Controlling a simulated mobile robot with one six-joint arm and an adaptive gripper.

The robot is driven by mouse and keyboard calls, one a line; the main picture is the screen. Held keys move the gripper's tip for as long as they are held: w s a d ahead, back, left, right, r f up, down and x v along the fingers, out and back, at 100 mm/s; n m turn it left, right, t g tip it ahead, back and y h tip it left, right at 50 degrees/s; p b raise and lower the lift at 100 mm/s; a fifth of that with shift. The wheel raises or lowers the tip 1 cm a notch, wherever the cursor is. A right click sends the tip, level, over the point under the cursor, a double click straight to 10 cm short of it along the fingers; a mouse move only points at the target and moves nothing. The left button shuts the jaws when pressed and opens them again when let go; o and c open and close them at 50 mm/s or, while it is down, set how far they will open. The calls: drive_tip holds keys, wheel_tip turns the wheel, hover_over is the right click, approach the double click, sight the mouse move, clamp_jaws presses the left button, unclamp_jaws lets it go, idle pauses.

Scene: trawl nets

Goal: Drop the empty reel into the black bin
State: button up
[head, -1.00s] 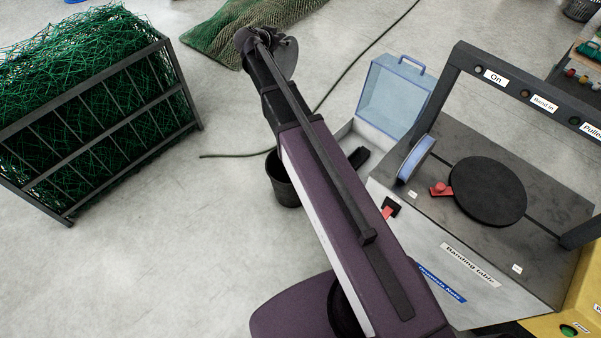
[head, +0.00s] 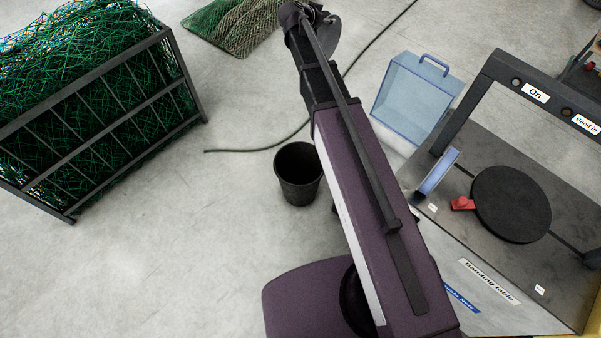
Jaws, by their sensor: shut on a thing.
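The black bin (head: 298,187) stands upright on the floor near the middle of the head view, just left of my purple arm. Its mouth faces up and its near wall is fully visible. The inside is dark and I cannot make out anything in it. My arm reaches up the picture past the bin, and its far dark end is near the top edge. I cannot make out gripper fingers there. I cannot identify the empty reel. A reel with a blue band (head: 437,171) stands on edge on the banding table.
The banding table (head: 547,262), with a black round plate (head: 511,204) and a dark frame, fills the right side. A clear blue box (head: 414,92) is behind it. A metal cage of green net (head: 100,100) stands left. A cable (head: 245,150) crosses the floor, otherwise open left of the bin.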

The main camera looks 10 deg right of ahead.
drive_tip(key=s+a+f+b, duration=0.1)
drive_tip(key=a+f+b, duration=0.2)
drive_tip(key=f+b, duration=2.8)
drive_tip(key=s+a+f+m+b, duration=0.1)
drive_tip(key=a+f+b, duration=0.1)
drive_tip(key=f+b, duration=2.9)
drive_tip(key=shift+a+f+g+h, duration=0.15)
drive_tip(key=shift+a+g+h, duration=0.15)
drive_tip(key=shift+a+g, duration=0.1)
drive_tip(key=shift+s, duration=0.1)
drive_tip(key=shift+f+b, duration=0.15)
drive_tip(key=shift+b, duration=0.15)
drive_tip(key=shift+f+b, duration=2.85)
